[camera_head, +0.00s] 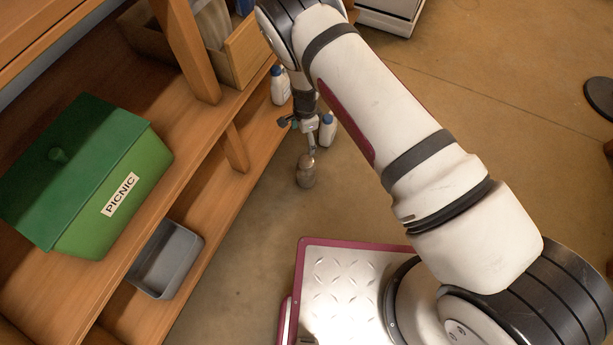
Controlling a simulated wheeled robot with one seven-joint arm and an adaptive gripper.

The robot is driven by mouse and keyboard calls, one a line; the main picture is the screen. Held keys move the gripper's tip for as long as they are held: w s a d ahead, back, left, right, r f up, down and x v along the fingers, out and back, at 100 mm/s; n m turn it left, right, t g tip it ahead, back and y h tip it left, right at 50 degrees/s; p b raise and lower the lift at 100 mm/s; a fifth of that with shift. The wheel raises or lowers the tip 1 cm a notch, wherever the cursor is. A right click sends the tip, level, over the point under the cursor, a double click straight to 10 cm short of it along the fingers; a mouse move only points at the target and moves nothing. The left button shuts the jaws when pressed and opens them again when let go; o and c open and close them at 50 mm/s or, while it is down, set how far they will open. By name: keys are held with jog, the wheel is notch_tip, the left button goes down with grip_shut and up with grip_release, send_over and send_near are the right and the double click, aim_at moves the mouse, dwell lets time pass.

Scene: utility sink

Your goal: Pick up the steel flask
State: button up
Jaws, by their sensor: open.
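The steel flask (306,174), a small grey-brown metallic shape, appears to stand upright on the floor in front of the wooden shelf, near the middle of the view. My gripper (311,148) reaches down over it from above, at the flask's top. The gripper is open. It is small in the view, so I cannot tell whether the fingers touch the flask or are just above it. The fingers partly cover the flask's upper end.
White bottles with blue caps stand close behind the gripper, one on the shelf's lower board (280,88) and one beside it on the right (328,130). The wooden shelf holds a green picnic box (100,185) and a grey bin (166,258). Floor right of the flask is clear.

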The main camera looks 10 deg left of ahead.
aim_at(305, 161)
jog(key=f+b, duration=0.1)
jog(key=f, duration=0.3)
jog(key=s+f+b, duration=0.1)
jog(key=f, duration=0.3)
jog(key=f+b, duration=0.1)
jog(key=f, duration=0.3)
jog(key=shift+s+d, duration=0.1)
jog(key=shift+s, duration=0.05)
jog(key=shift+d+f+b, duration=0.2)
jog(key=shift+f+b, duration=1.45)
jog(key=shift+f, duration=1.5)
jog(key=shift+c, duration=0.5)
jog(key=c, duration=1.8)
jog(key=shift+r, duration=0.1)
jog(key=shift+c, duration=0.6)
